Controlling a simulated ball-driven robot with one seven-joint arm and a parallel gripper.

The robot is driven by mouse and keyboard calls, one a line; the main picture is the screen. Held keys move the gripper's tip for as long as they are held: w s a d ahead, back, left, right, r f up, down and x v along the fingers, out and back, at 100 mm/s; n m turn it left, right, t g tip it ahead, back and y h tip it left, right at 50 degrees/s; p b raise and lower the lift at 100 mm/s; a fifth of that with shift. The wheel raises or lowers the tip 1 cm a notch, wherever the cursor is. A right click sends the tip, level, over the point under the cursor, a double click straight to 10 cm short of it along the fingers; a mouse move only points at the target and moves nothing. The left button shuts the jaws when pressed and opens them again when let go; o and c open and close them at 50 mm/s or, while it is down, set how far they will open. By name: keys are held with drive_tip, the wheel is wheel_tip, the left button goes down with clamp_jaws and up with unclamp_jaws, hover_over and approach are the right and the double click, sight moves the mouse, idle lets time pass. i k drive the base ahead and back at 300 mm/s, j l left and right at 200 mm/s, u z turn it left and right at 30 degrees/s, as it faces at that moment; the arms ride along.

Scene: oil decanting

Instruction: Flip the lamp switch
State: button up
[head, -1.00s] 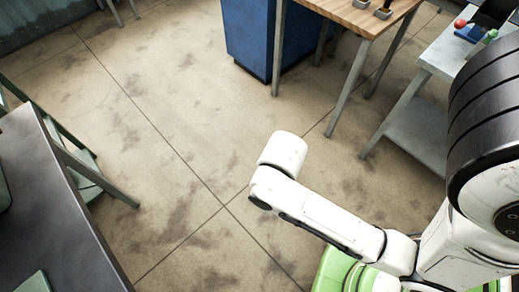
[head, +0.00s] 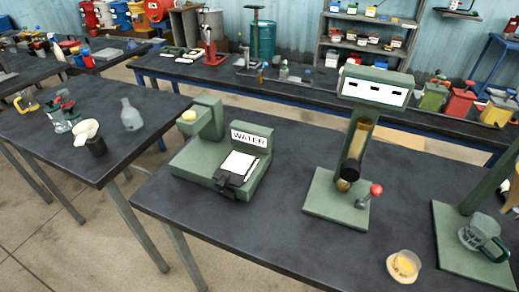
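A green stand (head: 320,197) on the dark bench carries an upright column and a wide green head (head: 377,86) with a white front panel and dark marks. A small lever with a red ball knob (head: 376,190) rises from the right of the base and leans to the upper right. It may be the lamp switch; no label shows on it. I cannot tell whether a lamp is lit. My gripper is out of view.
The dark bench (head: 290,240) also holds a green device with a WATER sign (head: 250,138), a glass cup with yellow liquid (head: 404,265) and a glass mug (head: 484,238) on another green stand. A side table (head: 60,135) holds a clear flask (head: 131,115). Bare floor shows at lower left.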

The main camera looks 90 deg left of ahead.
sight(229, 193)
drive_tip(key=k+l+u, duration=0.1)
drive_tip(key=u, duration=0.3)
drive_tip(key=k+u, duration=0.1)
drive_tip(key=u, duration=0.35)
drive_tip(key=k+l+u, duration=0.1)
drive_tip(key=u, duration=1.3)
